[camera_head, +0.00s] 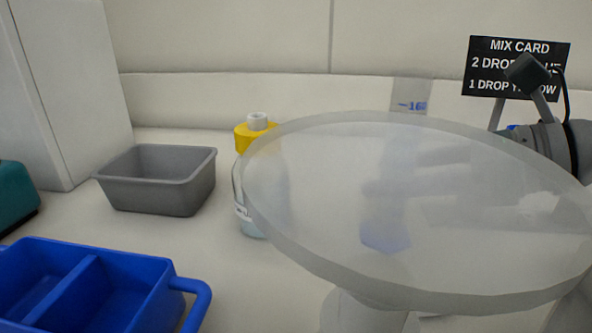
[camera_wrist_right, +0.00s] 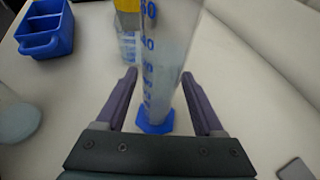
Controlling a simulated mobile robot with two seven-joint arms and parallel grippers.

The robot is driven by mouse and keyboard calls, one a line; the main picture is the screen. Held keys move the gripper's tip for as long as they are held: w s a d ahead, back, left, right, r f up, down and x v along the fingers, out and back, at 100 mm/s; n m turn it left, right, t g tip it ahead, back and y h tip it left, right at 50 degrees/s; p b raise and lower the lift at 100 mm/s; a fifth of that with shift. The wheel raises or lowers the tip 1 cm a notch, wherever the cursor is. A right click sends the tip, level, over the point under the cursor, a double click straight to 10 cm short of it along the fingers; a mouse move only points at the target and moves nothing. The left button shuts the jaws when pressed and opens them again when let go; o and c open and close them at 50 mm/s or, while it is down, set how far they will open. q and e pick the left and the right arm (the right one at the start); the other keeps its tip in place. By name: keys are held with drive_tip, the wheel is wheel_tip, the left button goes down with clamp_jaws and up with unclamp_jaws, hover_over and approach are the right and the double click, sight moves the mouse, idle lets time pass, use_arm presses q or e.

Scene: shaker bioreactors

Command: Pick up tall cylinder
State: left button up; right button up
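The tall cylinder (camera_wrist_right: 166,75) is clear with blue scale marks and a blue foot (camera_wrist_right: 155,121). It stands upright on the table. In the head view its top (camera_head: 411,95) shows above a large translucent disc, and its lower part is blurred behind that disc. My right gripper (camera_wrist_right: 160,75) is open, with one finger on each side of the cylinder. Small gaps seem to show between fingers and cylinder, so I cannot see a firm grip. My right arm comes in from the right in the head view, its hand blurred behind the disc. My left gripper is not in view.
The translucent disc (camera_head: 330,270) fills the head view's foreground. A yellow-capped bottle (camera_head: 254,136) stands left of the cylinder. A grey bin (camera_head: 165,190), a blue divided caddy (camera_head: 130,290) and a teal object (camera_head: 14,196) are further left. A mix card sign (camera_head: 516,66) is behind.

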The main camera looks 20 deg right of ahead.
clamp_jaws()
idle(0.3)
drive_tip(key=shift+r, duration=0.15)
